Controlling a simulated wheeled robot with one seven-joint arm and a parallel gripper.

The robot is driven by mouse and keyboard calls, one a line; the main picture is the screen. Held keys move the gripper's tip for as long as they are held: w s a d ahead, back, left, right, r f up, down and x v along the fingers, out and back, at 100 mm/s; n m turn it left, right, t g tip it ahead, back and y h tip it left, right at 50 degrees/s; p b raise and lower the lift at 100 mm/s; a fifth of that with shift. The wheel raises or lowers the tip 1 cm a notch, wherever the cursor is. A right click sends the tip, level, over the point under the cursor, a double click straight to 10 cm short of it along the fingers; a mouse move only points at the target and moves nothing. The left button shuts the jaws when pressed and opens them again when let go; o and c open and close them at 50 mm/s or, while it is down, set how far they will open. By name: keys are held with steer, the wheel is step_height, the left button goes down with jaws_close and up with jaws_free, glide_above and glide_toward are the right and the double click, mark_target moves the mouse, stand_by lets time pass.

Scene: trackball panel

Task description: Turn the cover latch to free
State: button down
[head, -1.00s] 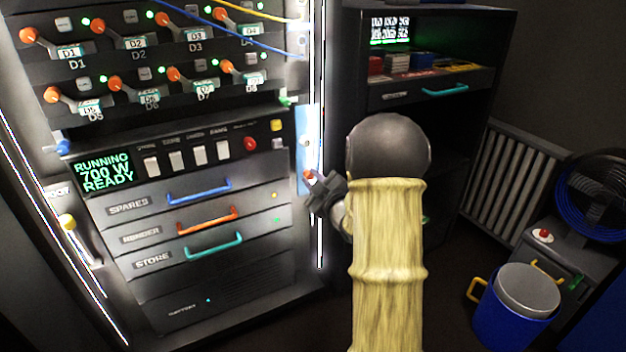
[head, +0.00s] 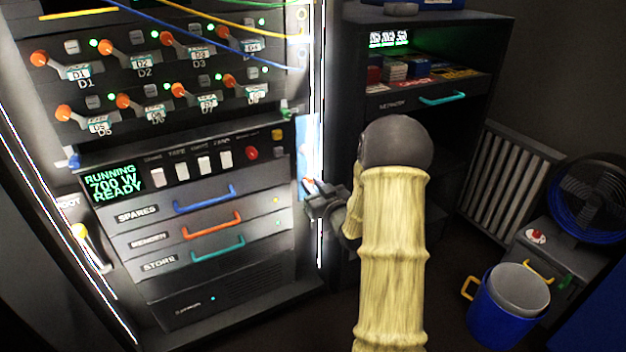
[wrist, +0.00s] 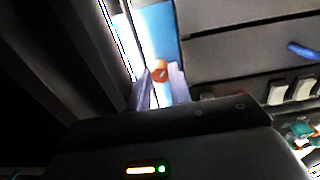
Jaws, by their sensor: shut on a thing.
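The cover latch shows as a small orange knob (wrist: 159,70) on a light blue strip (wrist: 160,33) in the wrist view. My gripper (wrist: 160,88) has one finger on each side of the knob and is shut on it. In the head view my gripper (head: 314,187) is at the right edge of the rack, against the blue strip (head: 309,150). Only a bit of orange shows at its tips there. The fingers hide most of the latch, so its turn angle cannot be told.
The rack's drawers with blue, orange and teal handles (head: 218,245) are left of my gripper. A dark shelf unit (head: 440,100) stands to the right behind my arm. A radiator (head: 510,185), a fan (head: 590,200) and a blue bucket (head: 505,315) are farther right.

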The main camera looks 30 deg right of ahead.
steer(key=m+p, duration=0.4)
steer(key=m, duration=0.1)
steer(key=shift+r+m, duration=0.1)
steer(key=shift+m, duration=0.2)
steer(key=shift+m+p, duration=1.5)
steer(key=shift+m, duration=0.1)
steer(key=shift+f, duration=0.2)
steer(key=c, duration=1.3)
jaws_free()
steer(key=s+p, duration=0.1)
steer(key=s, duration=0.4)
steer(key=s+p, duration=0.1)
steer(key=s, duration=0.5)
steer(key=s+p, duration=0.1)
steer(key=s, duration=0.5)
steer(key=shift+s+d, duration=0.25)
steer(key=shift+d, duration=0.05)
